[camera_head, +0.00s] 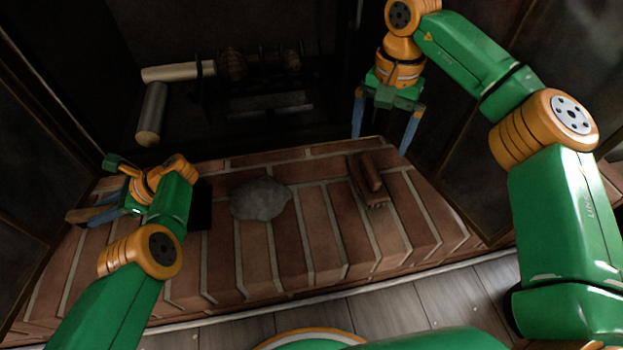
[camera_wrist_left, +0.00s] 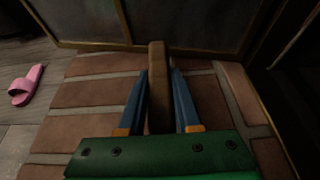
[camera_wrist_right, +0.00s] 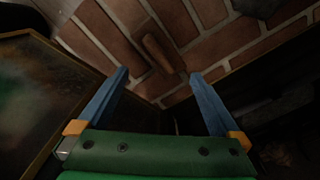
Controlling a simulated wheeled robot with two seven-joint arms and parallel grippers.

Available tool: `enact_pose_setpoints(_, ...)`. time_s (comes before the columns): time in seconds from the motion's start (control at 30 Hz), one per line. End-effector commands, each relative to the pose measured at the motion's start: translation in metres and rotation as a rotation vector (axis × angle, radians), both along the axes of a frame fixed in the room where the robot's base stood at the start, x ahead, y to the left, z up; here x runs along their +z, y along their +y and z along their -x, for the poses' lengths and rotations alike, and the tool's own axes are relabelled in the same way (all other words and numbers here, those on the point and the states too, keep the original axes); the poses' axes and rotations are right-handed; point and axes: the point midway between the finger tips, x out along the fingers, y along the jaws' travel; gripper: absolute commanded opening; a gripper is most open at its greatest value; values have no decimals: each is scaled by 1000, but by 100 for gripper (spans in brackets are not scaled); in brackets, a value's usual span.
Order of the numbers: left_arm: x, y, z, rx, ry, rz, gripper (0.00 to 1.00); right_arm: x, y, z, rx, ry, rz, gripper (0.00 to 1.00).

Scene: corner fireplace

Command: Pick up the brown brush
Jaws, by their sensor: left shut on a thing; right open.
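The brown brush (camera_head: 367,175) lies on the right part of the brick hearth, with its bristle end toward the front. In the right wrist view its brown handle (camera_wrist_right: 160,52) shows beyond the fingertips. My right gripper (camera_head: 381,145) is open and empty, above and behind the brush, fingers pointing down. My left gripper (camera_head: 88,215) is at the hearth's left end, shut on a brown wooden handle (camera_wrist_left: 158,85). A flat black piece (camera_head: 201,207) shows beside the left arm; I cannot tell whether it joins that handle.
A grey stone (camera_head: 260,199) lies mid-hearth on the bricks (camera_head: 315,240). Logs (camera_head: 180,72) and a dark grate fill the firebox behind. Dark framed panels stand at both sides. A pink slipper (camera_wrist_left: 26,86) lies on the floor beyond the hearth.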

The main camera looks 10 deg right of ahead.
Motion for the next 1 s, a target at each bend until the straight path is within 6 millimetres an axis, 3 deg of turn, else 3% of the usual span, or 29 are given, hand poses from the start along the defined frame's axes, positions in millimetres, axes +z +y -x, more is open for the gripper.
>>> enact_pose_setpoints(0.17,0,0,0,0,0,0,0,-1,1,5,-523,-13,-9,100)
enact_pose_setpoints(0.5,0,0,0,0,0,0,0,3,-2,13,-1876,-51,-86,100)
enact_pose_setpoints(0.6,0,0,0,0,0,0,0,5,-4,15,-2151,-52,-116,100)
enact_pose_setpoints(0.77,0,0,0,0,0,0,0,4,-5,16,-2381,-50,-144,100)
enact_pose_setpoints(1.0,0,0,0,0,0,0,0,-45,-5,10,-2419,-48,-144,100)
